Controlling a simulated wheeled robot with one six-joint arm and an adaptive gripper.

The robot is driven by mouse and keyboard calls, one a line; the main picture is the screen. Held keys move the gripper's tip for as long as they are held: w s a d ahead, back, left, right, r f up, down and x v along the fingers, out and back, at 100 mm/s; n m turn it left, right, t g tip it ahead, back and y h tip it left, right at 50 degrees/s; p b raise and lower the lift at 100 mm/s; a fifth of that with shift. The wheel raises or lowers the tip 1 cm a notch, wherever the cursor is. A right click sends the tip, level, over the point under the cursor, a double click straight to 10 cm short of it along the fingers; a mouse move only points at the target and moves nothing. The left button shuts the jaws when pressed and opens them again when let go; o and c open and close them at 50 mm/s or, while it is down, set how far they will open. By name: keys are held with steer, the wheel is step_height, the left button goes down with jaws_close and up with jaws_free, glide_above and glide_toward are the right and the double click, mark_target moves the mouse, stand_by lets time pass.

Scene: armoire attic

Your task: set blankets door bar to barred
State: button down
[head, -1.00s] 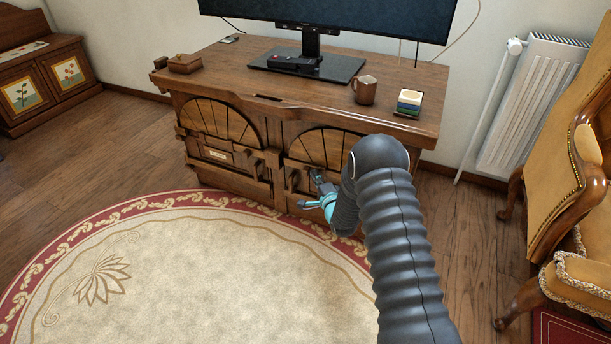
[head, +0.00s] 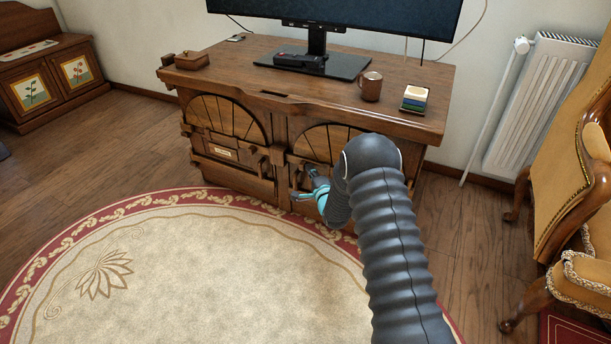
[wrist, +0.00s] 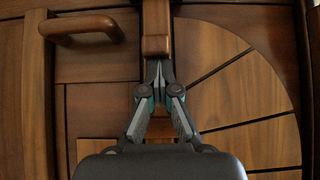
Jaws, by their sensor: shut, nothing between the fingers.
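The wooden cabinet (head: 330,109) has two doors with fan-shaped slatted panels. The left door carries a small pale label (head: 221,152), too small to read. My gripper (head: 306,178) is in front of the right door (head: 326,145), partly hidden by my arm. In the wrist view my gripper (wrist: 158,66) is shut and empty, its fingertips together at the end of a wooden block (wrist: 156,45) on a narrow wooden bar (wrist: 156,16). They look to be touching or very close; I cannot tell which. A wooden handle (wrist: 82,28) is left of the bar.
An armchair (head: 565,170) and a radiator (head: 545,105) stand at the right. The round rug (head: 190,260) in front is clear.

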steer(key=shift+a+r, duration=0.1)
steer(key=shift+a, duration=0.15)
steer(key=v, duration=1.2)
steer(key=shift+d, duration=0.3)
